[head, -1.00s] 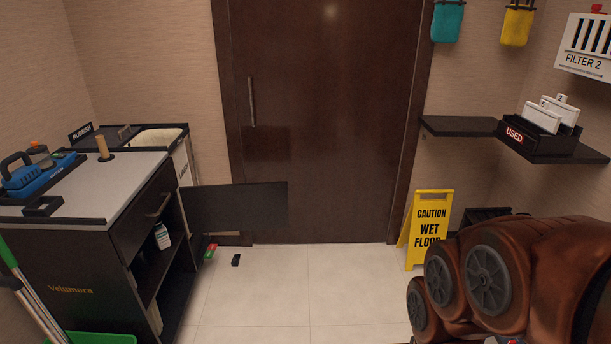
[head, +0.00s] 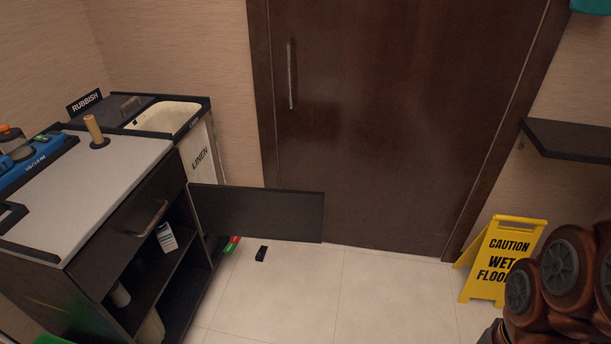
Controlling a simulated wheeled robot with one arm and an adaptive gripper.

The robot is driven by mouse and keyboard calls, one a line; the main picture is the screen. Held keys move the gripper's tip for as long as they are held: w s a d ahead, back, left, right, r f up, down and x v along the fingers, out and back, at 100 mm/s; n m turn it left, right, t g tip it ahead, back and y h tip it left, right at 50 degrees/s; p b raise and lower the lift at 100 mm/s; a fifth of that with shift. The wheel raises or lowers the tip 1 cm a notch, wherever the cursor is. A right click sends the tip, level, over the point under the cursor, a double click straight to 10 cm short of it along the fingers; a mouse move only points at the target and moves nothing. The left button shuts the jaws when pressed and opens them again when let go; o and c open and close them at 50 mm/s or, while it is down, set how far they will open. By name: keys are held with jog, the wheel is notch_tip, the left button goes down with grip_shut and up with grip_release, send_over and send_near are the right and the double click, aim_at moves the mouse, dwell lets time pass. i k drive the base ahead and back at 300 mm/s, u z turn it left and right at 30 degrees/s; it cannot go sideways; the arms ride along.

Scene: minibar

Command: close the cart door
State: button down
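The housekeeping cart (head: 55,263) stands at the left with a pale top and open shelves. Its dark flat door (head: 257,212) stands open, swung out to the right from the cart's far end. The open shelf compartment shows a white bottle (head: 166,237) and other items. A drawer with a metal handle (head: 147,218) sits above the shelves and looks shut.
A yellow wet floor sign (head: 500,258) stands at the right. A small black object (head: 261,253) lies on the tiles near the cart door. A dark wall shelf (head: 572,140) is at the right. The floor (head: 285,300) in the middle is mostly clear.

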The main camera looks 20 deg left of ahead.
aim_at(265, 213)
jog(key=u, duration=0.7)
jog(key=i, duration=0.85)
jog(key=u, duration=1.2)
jog(key=i, duration=0.2)
jog(key=u, duration=0.1)
